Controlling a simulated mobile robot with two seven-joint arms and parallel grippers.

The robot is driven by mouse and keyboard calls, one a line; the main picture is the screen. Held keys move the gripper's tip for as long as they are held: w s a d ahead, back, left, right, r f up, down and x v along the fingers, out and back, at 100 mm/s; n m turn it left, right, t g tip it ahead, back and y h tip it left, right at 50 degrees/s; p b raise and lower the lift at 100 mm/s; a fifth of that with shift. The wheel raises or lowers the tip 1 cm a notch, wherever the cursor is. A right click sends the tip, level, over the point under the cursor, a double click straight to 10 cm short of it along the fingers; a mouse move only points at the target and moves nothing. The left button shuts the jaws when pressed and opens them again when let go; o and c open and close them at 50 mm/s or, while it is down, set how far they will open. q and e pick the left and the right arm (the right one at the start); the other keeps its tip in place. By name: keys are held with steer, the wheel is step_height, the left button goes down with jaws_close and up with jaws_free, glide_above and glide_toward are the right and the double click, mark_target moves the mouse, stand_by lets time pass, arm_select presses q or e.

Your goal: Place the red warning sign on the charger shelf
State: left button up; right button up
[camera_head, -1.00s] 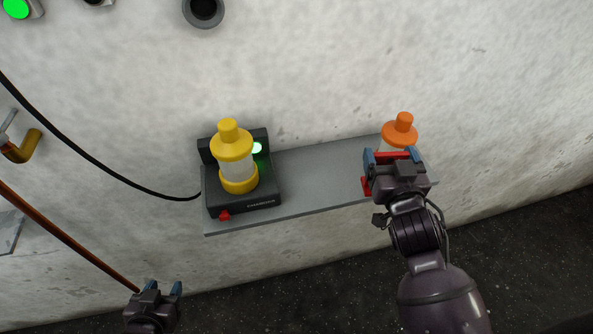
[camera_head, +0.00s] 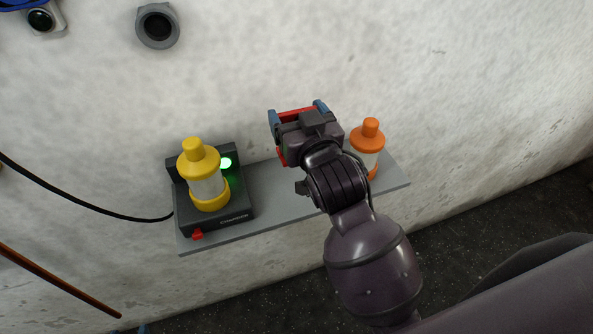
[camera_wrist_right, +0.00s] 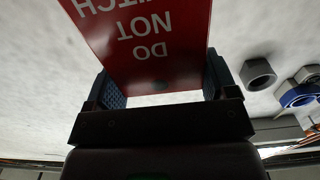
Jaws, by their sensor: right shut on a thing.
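The red warning sign (camera_wrist_right: 160,35) has white lettering, upside down in the right wrist view, reading "DO NOT" and a partly cut-off word. My right gripper (camera_head: 297,113) is shut on the sign, one finger on each side of it. In the head view most of the sign is hidden behind the gripper, with red edges showing. The gripper is over the middle of the grey charger shelf (camera_head: 276,217), between the two lamps. I cannot tell whether the sign touches the shelf. Only a blue tip of my left gripper (camera_head: 143,329) shows at the bottom edge.
A yellow lamp (camera_head: 207,188) stands in the black charger (camera_head: 236,208) at the shelf's left, with a green light lit. An orange lamp (camera_head: 368,145) stands to the right, close to my right wrist. The pale wall (camera_head: 450,90) is behind the shelf.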

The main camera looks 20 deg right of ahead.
step_height(320, 180, down, 14)
steer(key=shift+r+b, duration=0.1)
steer(key=shift+b, duration=0.55)
steer(key=o, duration=1.1)
steer(key=shift+f, duration=0.2)
